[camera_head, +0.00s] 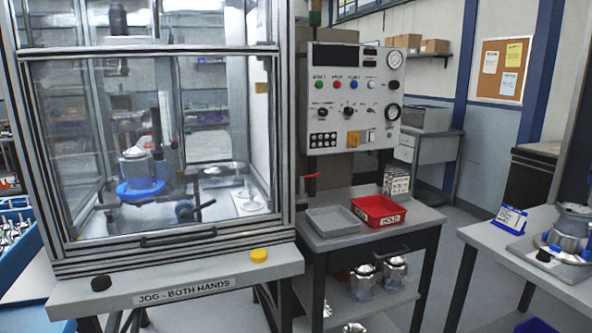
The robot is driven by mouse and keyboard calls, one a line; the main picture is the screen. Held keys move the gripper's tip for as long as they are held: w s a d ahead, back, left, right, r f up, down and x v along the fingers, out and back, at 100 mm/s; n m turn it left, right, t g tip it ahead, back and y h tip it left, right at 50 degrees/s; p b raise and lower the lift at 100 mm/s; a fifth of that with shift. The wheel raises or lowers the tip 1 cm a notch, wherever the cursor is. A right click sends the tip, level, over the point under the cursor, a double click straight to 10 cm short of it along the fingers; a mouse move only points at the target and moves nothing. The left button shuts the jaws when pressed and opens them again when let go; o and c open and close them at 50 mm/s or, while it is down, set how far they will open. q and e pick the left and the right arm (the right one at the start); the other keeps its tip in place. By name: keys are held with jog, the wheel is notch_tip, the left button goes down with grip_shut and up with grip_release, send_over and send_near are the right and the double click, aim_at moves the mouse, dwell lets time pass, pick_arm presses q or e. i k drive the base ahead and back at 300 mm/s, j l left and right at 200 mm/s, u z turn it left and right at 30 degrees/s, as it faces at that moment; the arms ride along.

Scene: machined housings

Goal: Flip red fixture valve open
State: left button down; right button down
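A small red valve handle (312,176) shows beside the right post of the glazed enclosure, just above the back left of the small dark table. It lies about level, sticking out to the right from a dark fitting. It is small in the view, so I cannot tell its exact valve position. Inside the enclosure (150,240), a machined housing (137,166) sits on a blue ring-shaped fixture (140,190) behind the clear door. Neither of my grippers is in view.
A grey tray (334,228) and a red HOLD tray (377,219) sit on the small table. A control panel (350,100) stands above it. A ledge (150,285) with black and yellow buttons juts out in front of the enclosure. A right-hand bench (510,258) holds another housing.

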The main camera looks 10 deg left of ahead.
aim_at(313, 175)
jog(key=i+j, duration=0.85)
jog(key=i+l+u, duration=0.2)
jog(key=i, duration=0.15)
jog(key=j, duration=0.1)
